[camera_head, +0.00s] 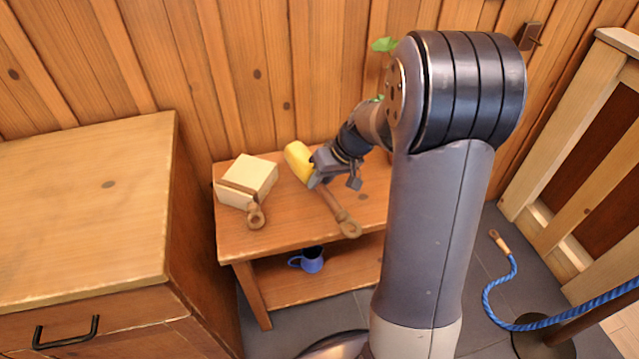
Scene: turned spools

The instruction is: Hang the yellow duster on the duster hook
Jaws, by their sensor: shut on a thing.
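The yellow duster (299,160) is at the small wooden bench, with its yellow head toward the wall and its wooden handle running to a ring at the front right. My gripper (319,176) is shut on the duster just below the head. I cannot tell whether the duster still touches the bench top. A dark wooden plate with a peg or hook (531,36) is fixed to the plank wall at the upper right, and it may be the duster hook. My arm hides part of the wall.
A cream block-headed tool (247,178) with a ringed handle lies on the bench (290,222). A blue mug (312,260) stands on its lower shelf. A cabinet (80,210) is at left. A blue rope (495,290) hangs at right. Something green (384,44) shows behind my arm.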

